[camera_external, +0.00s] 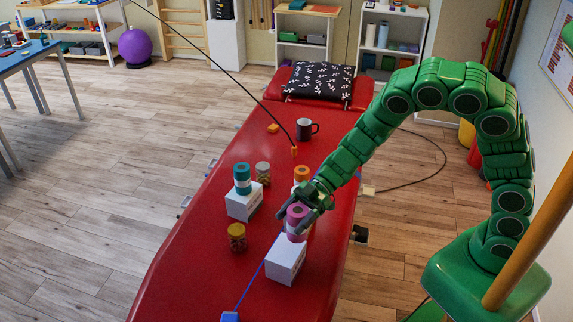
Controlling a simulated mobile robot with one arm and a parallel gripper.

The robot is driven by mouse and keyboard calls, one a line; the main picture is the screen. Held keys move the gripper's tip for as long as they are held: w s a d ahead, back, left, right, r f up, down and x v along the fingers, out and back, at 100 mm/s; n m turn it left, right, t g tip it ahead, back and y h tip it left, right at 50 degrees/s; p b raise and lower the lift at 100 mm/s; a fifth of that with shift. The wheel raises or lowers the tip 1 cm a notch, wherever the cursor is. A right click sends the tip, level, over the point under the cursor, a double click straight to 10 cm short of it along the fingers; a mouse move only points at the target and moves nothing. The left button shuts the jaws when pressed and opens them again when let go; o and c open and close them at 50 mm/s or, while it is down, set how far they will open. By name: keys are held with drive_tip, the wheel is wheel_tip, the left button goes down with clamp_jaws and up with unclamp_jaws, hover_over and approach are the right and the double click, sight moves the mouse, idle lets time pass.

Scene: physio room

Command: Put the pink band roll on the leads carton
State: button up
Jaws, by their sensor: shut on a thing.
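The pink band roll (296,214) is upright between the fingers of my gripper (305,205), which is shut on it. It is over the back part of a white carton (285,262) on the red treatment table (190,262). I cannot tell whether the roll touches the carton. A second white carton (243,205) stands to the left and farther back, with a teal band roll (242,178) on top. The carton labels are too small to read, so I cannot tell which is the leads carton. My fingers hide part of the pink roll.
An orange roll (301,174) stands just behind my gripper. Jars stand beside the cartons (262,173) and at the front left (237,238). A dark mug (304,130) and a patterned pillow (311,84) are farther back. A thin black cable crosses the table's back; a blue strap lies in front.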

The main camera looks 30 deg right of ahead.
drive_tip(key=shift+w+a+f, duration=0.35)
drive_tip(key=shift+a+f, duration=0.1)
drive_tip(key=shift+f, duration=0.7)
drive_tip(key=shift+w+a+f, duration=0.3)
drive_tip(key=shift+a+f, duration=0.15)
drive_tip(key=shift+f, duration=0.65)
drive_tip(key=shift+w+a+f, duration=0.35)
drive_tip(key=shift+a+f, duration=0.1)
drive_tip(key=shift+f, duration=0.7)
drive_tip(key=shift+f, duration=0.15)
drive_tip(key=o, duration=1.3)
drive_tip(key=shift+c, duration=0.2)
drive_tip(key=v, duration=1.2)
drive_tip(key=shift+o, duration=0.7)
